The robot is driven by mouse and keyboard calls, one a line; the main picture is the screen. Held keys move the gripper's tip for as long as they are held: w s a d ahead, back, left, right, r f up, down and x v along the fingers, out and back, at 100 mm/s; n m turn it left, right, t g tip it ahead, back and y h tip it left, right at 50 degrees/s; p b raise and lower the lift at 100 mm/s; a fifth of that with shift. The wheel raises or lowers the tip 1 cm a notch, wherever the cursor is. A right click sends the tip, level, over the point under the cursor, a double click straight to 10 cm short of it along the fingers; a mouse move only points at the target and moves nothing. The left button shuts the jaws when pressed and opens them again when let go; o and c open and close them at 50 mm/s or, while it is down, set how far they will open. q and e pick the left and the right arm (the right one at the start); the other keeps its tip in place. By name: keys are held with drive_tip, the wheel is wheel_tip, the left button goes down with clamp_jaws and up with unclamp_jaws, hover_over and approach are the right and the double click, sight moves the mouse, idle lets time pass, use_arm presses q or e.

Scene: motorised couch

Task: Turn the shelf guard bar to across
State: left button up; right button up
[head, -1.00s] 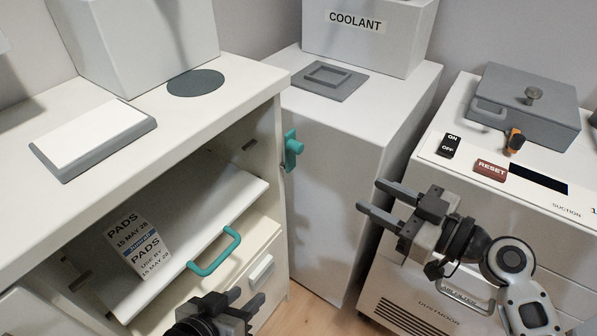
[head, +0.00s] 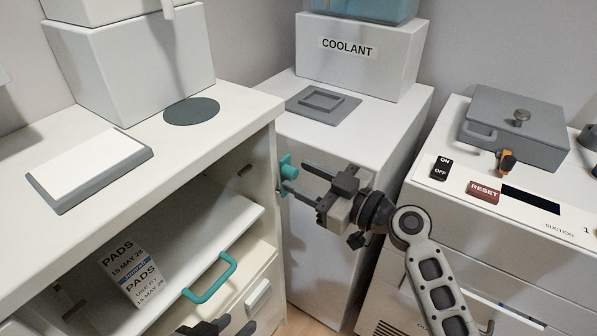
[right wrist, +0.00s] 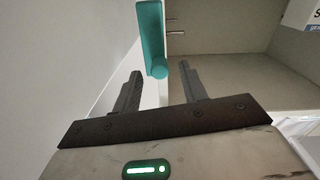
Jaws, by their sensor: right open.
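The teal guard bar (head: 287,168) is mounted at the front right edge of the open cabinet. It also shows in the right wrist view (right wrist: 151,38), where it runs upward from a rounded lower end. My right gripper (head: 294,176) is open, with its fingertips close to the bar. In the right wrist view the bar's lower end appears between the two fingertips (right wrist: 160,71); I cannot tell if they touch it. My left gripper (head: 225,326) is at the bottom edge, mostly cut off; its jaw opening is unclear. The shelf (head: 215,237) is in the cabinet.
A box of pads (head: 131,272) stands on the shelf near a teal drawer handle (head: 210,279). The white coolant cabinet (head: 318,225) is behind my right gripper. The suction unit (head: 450,190) with a grey lidded box (head: 510,128) is at the right.

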sight(286, 195)
use_arm(q)
drive_tip(key=shift+r, duration=0.1)
use_arm(e)
drive_tip(key=shift+x, duration=0.9)
drive_tip(key=shift+c, duration=0.3)
